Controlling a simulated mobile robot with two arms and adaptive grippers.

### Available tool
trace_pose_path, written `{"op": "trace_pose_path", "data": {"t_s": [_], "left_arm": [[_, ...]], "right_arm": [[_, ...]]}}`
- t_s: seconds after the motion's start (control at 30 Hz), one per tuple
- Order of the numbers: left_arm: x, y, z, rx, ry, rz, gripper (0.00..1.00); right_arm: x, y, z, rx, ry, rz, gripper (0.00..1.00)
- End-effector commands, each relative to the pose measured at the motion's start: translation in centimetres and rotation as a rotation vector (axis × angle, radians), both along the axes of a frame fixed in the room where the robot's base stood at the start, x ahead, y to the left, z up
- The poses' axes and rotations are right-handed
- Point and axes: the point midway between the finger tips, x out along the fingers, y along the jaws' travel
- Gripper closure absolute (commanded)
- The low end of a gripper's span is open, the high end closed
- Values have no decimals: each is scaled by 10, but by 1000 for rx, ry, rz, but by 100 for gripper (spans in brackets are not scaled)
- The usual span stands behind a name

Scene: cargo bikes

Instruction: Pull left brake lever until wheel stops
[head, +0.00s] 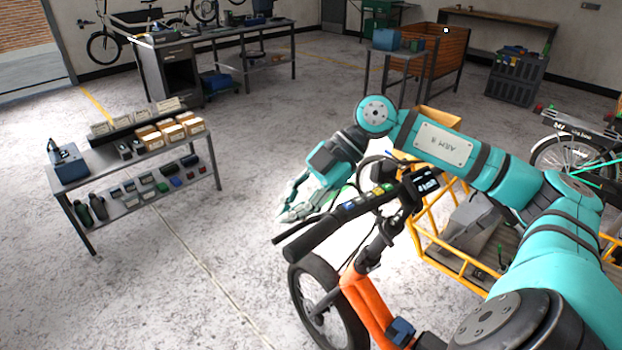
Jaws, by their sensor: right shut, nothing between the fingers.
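An orange cargo bike (366,306) stands at the lower middle with its black handlebar up. A black grip (312,240) points toward the lower left, and a thin black brake lever (292,230) runs along its far side. A wheel (330,308) shows below the handlebar; I cannot tell whether it turns. My right gripper (290,213) is shut and empty, just beyond the lever, its fingertips pointing to the lower left. I cannot tell whether it touches the lever; it is not closed on it. My left gripper is out of view.
The bike's yellow cargo frame (450,262) lies beneath my right arm. A grey table (136,165) with boxes and small parts stands at left. A workbench (270,31) and an orange crate (438,48) are farther back. Open floor lies left of the bike.

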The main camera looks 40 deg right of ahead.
Motion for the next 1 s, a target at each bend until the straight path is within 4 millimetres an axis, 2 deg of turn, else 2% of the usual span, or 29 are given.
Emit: {"op": "trace_pose_path", "data": {"t_s": [0.1, 0.3, 0.7, 0.87, 1.0], "left_arm": [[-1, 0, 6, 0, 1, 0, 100], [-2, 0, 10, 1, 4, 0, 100], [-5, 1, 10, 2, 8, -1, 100], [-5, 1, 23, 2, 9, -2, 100], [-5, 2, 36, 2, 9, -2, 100]], "right_arm": [[6, -1, -17, 2, 4, -3, 100], [10, -2, -34, -2, 1, -2, 100], [11, -2, -36, -5, 1, -7, 100], [19, -2, -36, -49, 1, -99, 100], [36, -4, -42, -53, 0, -128, 100]]}}
